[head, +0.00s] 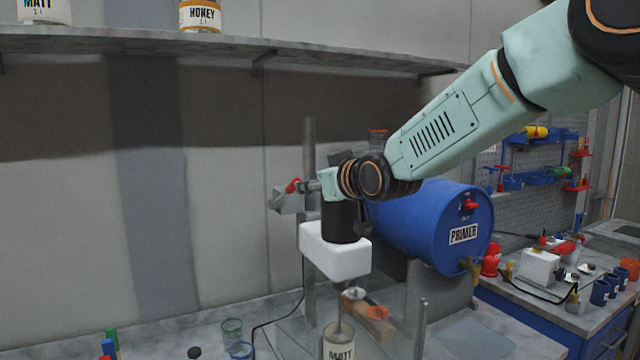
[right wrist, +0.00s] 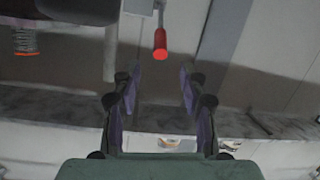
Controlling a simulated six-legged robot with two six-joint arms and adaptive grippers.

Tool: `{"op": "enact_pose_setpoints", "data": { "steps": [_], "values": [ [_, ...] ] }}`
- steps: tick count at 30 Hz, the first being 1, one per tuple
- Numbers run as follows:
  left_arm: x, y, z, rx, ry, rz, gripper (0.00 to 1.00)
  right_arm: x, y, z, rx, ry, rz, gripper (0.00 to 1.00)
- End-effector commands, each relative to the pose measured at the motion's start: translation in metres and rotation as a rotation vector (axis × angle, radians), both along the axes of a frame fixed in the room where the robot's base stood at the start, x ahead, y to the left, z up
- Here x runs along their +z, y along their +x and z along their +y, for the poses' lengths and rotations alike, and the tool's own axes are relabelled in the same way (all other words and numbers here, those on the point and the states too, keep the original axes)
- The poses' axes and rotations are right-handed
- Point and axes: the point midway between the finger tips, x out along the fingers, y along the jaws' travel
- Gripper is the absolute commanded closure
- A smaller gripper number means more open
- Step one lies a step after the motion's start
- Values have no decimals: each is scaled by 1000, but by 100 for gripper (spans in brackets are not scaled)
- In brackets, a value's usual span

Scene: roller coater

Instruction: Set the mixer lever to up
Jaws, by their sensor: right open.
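A red-ended lever (head: 292,186) shows at the left of my right gripper, by a grey box-shaped part (head: 286,203). In the right wrist view the red lever end (right wrist: 160,42) lies just past the tips, about midway between them. My right gripper (right wrist: 156,75) is open and empty; in the head view its fingers (head: 312,186) are small and partly hidden. The lever's exact setting is hard to tell. My left gripper is not in view.
A blue PRIMER drum (head: 435,222) lies behind and right of the mixer. A shelf (head: 130,42) with jars runs above. Small cups (head: 232,330) stand at the front left. A blue-fronted bench (head: 545,312) with several items is at the right.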

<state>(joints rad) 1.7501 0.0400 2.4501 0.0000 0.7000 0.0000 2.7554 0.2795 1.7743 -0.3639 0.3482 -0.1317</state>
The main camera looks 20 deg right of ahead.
Motion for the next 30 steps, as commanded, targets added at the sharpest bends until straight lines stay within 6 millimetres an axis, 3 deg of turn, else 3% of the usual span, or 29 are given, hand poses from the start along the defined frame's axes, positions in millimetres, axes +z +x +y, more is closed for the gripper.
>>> {"op": "enact_pose_setpoints", "data": {
  "steps": [6, 15, 23, 30],
  "values": [
    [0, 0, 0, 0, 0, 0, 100, 4, -16, -1, 1, 1, -1, 57],
    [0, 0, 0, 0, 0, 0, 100, 3, -17, -1, 1, -1, 0, 58],
    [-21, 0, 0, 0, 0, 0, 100, -2, -19, -2, -1, 5, -25, 80],
    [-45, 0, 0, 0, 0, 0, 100, -14, -24, -26, -157, 266, -10, 100]
  ]
}}
